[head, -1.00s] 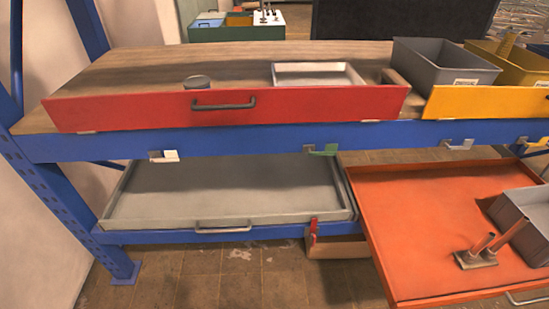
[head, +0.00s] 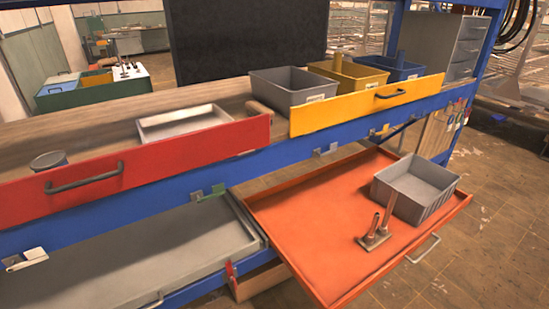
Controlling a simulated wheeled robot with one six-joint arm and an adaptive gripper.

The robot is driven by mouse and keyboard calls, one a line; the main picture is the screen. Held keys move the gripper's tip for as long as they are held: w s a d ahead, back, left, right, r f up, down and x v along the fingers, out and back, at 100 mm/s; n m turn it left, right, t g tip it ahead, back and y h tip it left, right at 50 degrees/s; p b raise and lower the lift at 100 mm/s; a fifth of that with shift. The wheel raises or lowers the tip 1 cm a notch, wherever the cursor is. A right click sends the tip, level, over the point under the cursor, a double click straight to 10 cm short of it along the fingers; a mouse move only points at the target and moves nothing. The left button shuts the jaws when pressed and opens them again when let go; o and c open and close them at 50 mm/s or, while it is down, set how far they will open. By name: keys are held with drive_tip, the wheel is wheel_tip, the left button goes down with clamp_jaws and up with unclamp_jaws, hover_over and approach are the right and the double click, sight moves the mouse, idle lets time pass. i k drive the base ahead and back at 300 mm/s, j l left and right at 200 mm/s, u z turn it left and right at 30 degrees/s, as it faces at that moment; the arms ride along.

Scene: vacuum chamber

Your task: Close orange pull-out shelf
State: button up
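The orange pull-out shelf (head: 320,215) is on the lower level of the blue rack, at the right, and stands pulled out toward the front. Its light metal handle (head: 423,248) is on the front edge at the lower right. A grey bin (head: 415,187) sits on the shelf's right part. A metal piece with two upright posts (head: 377,234) stands on the shelf beside the bin, near the front edge. My gripper is not in view.
A grey pull-out shelf (head: 130,250) lies left of the orange one. Above are a red front (head: 140,168) and a yellow front (head: 370,105) with bins behind it. The floor (head: 450,270) in front and at the right is clear.

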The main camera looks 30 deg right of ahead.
sight(314, 221)
drive_tip(key=z, duration=1.55)
drive_tip(key=i+j+z, duration=0.15)
drive_tip(key=i+j, duration=0.55)
